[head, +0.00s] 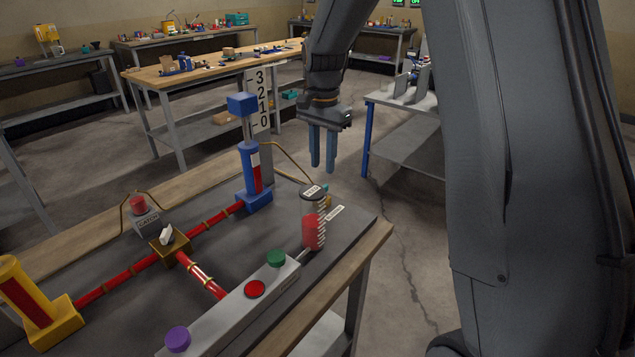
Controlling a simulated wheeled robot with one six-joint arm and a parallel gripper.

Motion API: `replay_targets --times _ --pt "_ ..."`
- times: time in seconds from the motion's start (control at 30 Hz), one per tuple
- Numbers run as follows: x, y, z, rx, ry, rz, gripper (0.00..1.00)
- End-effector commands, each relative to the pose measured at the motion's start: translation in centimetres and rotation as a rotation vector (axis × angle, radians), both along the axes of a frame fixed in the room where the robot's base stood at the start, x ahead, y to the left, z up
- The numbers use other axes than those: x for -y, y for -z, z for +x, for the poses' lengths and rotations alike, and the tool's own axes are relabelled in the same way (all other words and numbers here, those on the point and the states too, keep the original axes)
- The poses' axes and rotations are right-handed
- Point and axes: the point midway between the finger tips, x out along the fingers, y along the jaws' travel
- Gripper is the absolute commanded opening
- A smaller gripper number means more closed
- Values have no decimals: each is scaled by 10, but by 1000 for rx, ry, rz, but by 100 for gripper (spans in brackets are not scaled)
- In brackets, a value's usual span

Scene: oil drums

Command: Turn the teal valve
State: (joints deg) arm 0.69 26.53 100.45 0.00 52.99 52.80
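No valve that is clearly teal shows in the head view. A small teal patch (325,188) peeks out behind the clear cylinder at the bench's far right corner; its shape is mostly hidden. A brass valve block (170,245) with a white lever sits on the red pipes between the yellow and blue cylinders. My gripper (323,168) points down in the air around the bench's far right corner, with a gap between its two blue fingers. Nothing shows between them.
The bench (345,228) carries a blue cylinder (253,175), a yellow cylinder (32,305), a clear cylinder with red fluid (313,233), and a grey bar with purple, red and green buttons (235,308). A number scale (261,100) stands behind. Open floor lies to the right.

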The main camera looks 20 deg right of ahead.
Motion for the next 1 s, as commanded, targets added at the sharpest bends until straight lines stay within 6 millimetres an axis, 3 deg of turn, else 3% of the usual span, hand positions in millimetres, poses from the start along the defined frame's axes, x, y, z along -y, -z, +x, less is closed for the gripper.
replay_targets --times 0.17,0.6,1.0 --pt "0 13 3 -4 11 0 28" --pt "0 73 2 -4 9 0 28" --pt "0 80 3 0 9 0 26"
